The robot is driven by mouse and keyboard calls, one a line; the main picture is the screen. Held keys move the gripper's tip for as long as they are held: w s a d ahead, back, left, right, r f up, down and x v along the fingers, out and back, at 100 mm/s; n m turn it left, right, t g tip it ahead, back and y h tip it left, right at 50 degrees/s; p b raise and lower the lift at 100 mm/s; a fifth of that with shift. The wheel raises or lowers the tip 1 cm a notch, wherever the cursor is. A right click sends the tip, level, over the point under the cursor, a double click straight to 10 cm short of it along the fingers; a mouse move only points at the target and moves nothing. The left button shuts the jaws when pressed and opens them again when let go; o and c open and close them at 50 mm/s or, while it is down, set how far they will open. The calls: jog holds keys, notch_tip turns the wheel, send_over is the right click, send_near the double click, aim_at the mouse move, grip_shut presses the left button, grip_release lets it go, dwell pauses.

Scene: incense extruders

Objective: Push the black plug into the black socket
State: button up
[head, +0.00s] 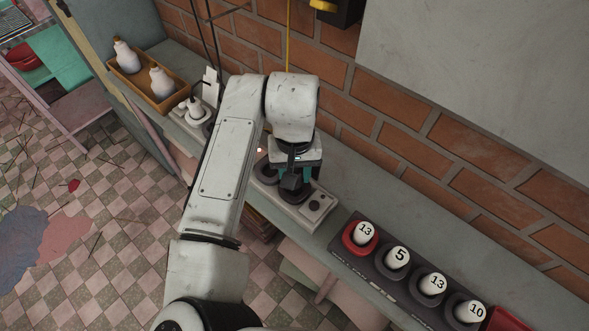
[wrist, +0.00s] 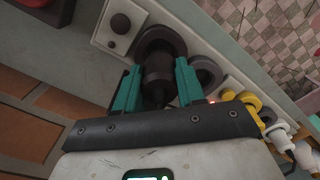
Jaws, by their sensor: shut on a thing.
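My gripper (wrist: 157,70) has its two teal fingers closed on the black plug (wrist: 158,84), a dark ribbed cylinder between them. The plug points at a dark round socket (wrist: 160,36) on a pale panel, and its far end overlaps the socket's ring. I cannot tell how deep it sits. In the head view my gripper (head: 291,182) points down over the panel (head: 322,201) on the shelf. My wrist hides part of the socket there. A second dark socket ring (wrist: 208,72) lies beside the first, to the right in the wrist view.
A small dark knob (wrist: 121,22) is on the panel. A yellow plug (wrist: 243,104) and white plugs (wrist: 278,136) stand farther along. Numbered white knobs (head: 397,255) sit on a dark strip at right. A brick wall (head: 400,95) runs behind the shelf. A tray (head: 143,83) holds two bottles.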

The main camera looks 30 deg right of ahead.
aim_at(295, 170)
jog(key=shift+f+b, duration=0.6)
jog(key=shift+f, duration=0.8)
dwell(0.4)
jog(key=o, duration=1.1)
jog(key=shift+r, duration=0.1)
notch_tip(295, 170, up, 10)
jog(key=shift+r, duration=0.25)
jog(key=shift+r, duration=0.1)
